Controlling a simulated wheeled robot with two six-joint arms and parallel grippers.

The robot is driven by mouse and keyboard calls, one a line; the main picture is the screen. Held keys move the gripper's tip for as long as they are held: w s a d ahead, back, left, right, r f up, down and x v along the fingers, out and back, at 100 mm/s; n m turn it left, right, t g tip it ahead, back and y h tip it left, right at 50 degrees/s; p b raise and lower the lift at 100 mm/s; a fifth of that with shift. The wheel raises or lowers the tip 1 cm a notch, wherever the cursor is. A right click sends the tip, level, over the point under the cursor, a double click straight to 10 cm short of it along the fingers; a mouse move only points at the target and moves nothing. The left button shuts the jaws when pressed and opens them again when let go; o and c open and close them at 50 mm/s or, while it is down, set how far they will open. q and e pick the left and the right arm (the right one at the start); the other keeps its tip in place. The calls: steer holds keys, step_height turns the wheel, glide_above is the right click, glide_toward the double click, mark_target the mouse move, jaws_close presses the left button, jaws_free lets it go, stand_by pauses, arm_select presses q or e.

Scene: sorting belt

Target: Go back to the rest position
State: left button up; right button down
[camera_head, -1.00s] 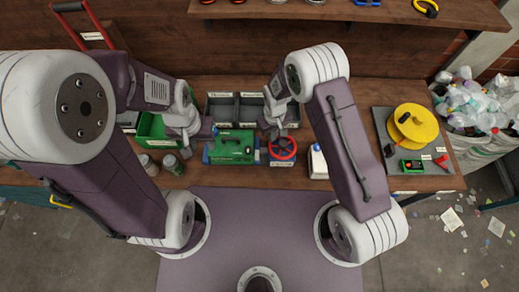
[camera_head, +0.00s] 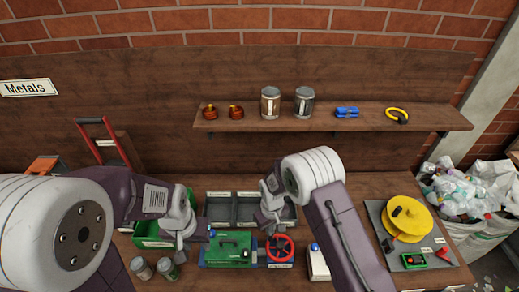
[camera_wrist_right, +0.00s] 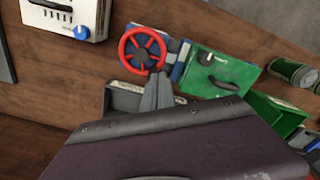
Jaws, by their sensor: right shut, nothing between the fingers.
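Both my arms are bent over the workbench, with their grippers near its middle. My right gripper (camera_head: 264,230) is shut and empty, in front of the grey divided bin and close to the red handwheel (camera_head: 280,247). In the right wrist view its grey fingers (camera_wrist_right: 158,92) lie together just below the red wheel in the picture. My left gripper (camera_head: 204,234) hangs between the green bin and the green machine box (camera_head: 230,250). It is small and partly turned away, so its jaws cannot be made out.
A grey divided bin (camera_head: 219,209) and a green bin (camera_head: 143,229) stand on the bench. Two jars stand at the front left. A white box (camera_head: 317,263) stands right of the wheel. A yellow spool (camera_head: 411,218) lies on a board at right. A shelf (camera_head: 245,119) runs above.

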steer(key=w+d+r+m+t+b, duration=0.3)
steer(key=d+r+b, duration=0.1)
steer(key=d+b, duration=0.6)
steer(key=s+d+f+m+g+b, duration=0.1)
steer(key=s+d+b, duration=0.1)
steer(key=s, duration=0.6)
steer(key=s+d+m+b, duration=0.2)
steer(key=s+d, duration=0.1)
steer(key=s, duration=0.5)
steer(key=shift+s+f+m+g, duration=0.15)
steer(key=shift+f+m+g, duration=0.15)
steer(key=shift+f+g, duration=0.1)
steer(key=shift+s, duration=0.1)
stand_by(0.6)
